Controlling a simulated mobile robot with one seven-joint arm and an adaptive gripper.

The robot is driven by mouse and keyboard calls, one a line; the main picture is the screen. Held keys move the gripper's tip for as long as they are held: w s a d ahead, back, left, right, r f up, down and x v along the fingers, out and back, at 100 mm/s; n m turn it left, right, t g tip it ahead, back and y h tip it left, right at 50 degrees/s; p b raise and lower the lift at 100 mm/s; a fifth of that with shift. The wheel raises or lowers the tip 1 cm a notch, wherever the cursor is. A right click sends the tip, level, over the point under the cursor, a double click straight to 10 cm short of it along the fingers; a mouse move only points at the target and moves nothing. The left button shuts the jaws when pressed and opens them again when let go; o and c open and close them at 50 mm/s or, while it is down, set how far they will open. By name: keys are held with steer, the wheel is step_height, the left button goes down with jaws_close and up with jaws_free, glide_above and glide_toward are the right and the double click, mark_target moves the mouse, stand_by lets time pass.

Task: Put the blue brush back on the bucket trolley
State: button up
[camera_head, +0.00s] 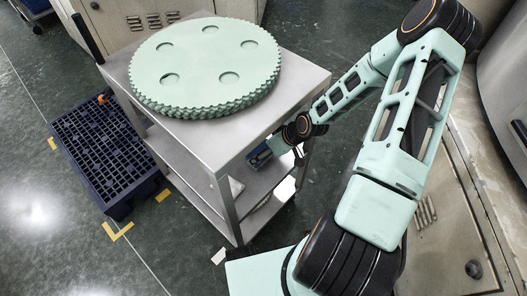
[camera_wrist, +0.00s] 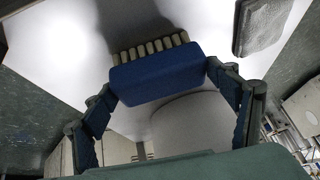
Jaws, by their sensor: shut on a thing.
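The blue brush (camera_wrist: 155,76) has a blue block and a row of pale bristles. In the wrist view it sits between the two fingers of my gripper (camera_wrist: 160,84), which is shut on it. In the head view the brush (camera_head: 259,156) shows partly, under the right edge of a steel table's top and above its middle shelf. My gripper (camera_head: 279,146) reaches in there from the right. I cannot tell whether the brush touches the shelf. I cannot make out the bucket trolley for certain; a dark blue wheeled thing (camera_head: 36,7) is cut off at the top left.
The steel table (camera_head: 293,88) carries green toothed discs (camera_head: 205,65) on top and has shelves below. A dark blue grid pallet (camera_head: 103,150) lies left of it. A grey pad (camera_wrist: 262,24) lies near the brush in the wrist view.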

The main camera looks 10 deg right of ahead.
steer(key=o, duration=1)
steer(key=p+v, duration=0.2)
steer(key=v, duration=0.5)
steer(key=shift+s+d+r+p, duration=0.1)
steer(key=shift+r+p, duration=0.15)
steer(key=shift+p, duration=0.1)
